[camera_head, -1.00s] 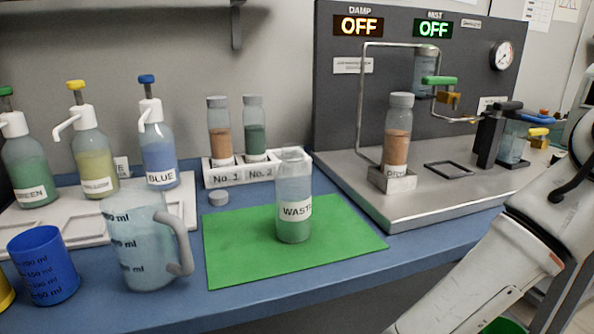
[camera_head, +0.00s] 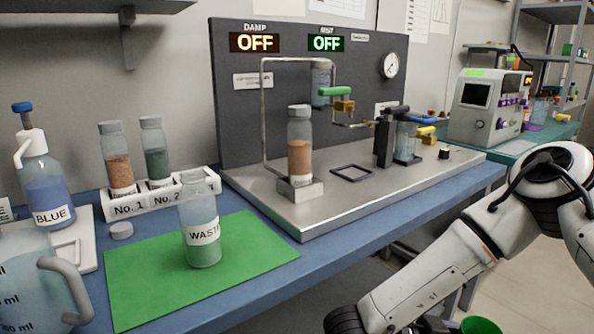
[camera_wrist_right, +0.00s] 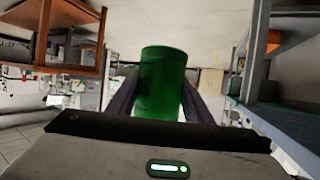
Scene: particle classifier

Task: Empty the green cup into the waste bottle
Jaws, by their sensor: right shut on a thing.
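The waste bottle (camera_head: 202,222) is clear with a "WASTE" label and some green liquid at its bottom. It stands upright on the green mat (camera_head: 130,287) in the head view. The green cup (camera_wrist_right: 162,85) is between the fingers of my right gripper (camera_wrist_right: 160,95) in the right wrist view, and the gripper is shut on it. In the head view only a small green part of the cup (camera_head: 480,325) shows at the bottom edge, low and away from the bench. My left gripper is not in view.
A rack (camera_head: 160,194) with two bottles stands behind the mat, with a loose grey cap (camera_head: 121,230) in front. A jug (camera_head: 40,285) and the blue dispenser bottle (camera_head: 45,185) are at left. The metal apparatus base (camera_head: 350,205) is at right.

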